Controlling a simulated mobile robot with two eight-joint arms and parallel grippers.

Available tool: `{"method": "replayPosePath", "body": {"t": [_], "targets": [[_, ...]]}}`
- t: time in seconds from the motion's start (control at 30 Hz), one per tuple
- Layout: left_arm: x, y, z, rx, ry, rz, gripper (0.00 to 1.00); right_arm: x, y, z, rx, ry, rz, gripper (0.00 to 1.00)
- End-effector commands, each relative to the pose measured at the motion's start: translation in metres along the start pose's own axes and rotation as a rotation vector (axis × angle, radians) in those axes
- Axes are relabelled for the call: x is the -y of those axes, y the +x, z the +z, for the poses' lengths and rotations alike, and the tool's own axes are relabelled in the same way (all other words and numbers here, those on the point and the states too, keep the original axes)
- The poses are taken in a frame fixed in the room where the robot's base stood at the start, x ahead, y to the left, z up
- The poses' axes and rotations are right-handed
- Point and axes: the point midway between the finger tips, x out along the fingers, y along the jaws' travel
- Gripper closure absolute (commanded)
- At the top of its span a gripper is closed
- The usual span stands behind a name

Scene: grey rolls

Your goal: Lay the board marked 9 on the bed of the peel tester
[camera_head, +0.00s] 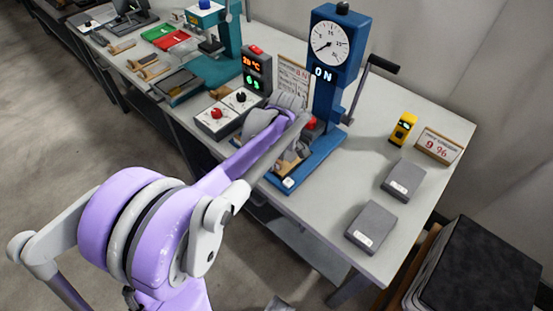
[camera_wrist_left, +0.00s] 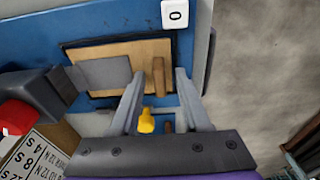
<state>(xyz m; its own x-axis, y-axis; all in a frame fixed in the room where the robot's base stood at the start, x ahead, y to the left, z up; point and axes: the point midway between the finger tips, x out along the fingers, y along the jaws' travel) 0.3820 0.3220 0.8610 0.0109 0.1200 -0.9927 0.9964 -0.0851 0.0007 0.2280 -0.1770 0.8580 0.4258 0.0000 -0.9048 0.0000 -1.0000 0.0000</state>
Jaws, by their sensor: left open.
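The peel tester (camera_head: 328,100) is a blue stand with a round dial on the grey bench. A light wooden board (camera_wrist_left: 152,52) lies on its blue bed (camera_wrist_left: 35,48), with a grey patch and an upright wooden grip (camera_wrist_left: 158,77). In the head view the board (camera_head: 287,167) is partly hidden by my arm. No number on the board is readable. My left gripper (camera_wrist_left: 160,73) is open, its fingers apart on either side of the wooden grip. In the head view the left gripper (camera_head: 290,135) is over the bed. My right gripper is not in view.
A white tag (camera_head: 289,183) sits at the bed's front end. A control box with knobs (camera_head: 228,110) is at left. Two grey blocks (camera_head: 404,178) (camera_head: 371,226), a yellow device (camera_head: 403,128) and a sign (camera_head: 438,146) stand at right.

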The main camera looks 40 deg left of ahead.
Motion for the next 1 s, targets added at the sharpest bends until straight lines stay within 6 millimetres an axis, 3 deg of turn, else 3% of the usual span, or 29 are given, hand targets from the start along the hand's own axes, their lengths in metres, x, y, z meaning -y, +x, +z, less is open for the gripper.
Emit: {"method": "replayPosePath", "body": {"t": [0.6,0.83,1.0], "targets": [[0.000,-0.110,0.000,0.000,0.000,0.000,0.54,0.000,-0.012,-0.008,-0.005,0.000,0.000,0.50],[0.008,-0.120,0.012,-0.002,0.086,0.026,0.54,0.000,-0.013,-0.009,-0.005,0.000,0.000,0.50],[0.043,-0.105,0.060,-0.028,0.469,0.142,0.54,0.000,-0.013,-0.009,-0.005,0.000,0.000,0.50]]}}
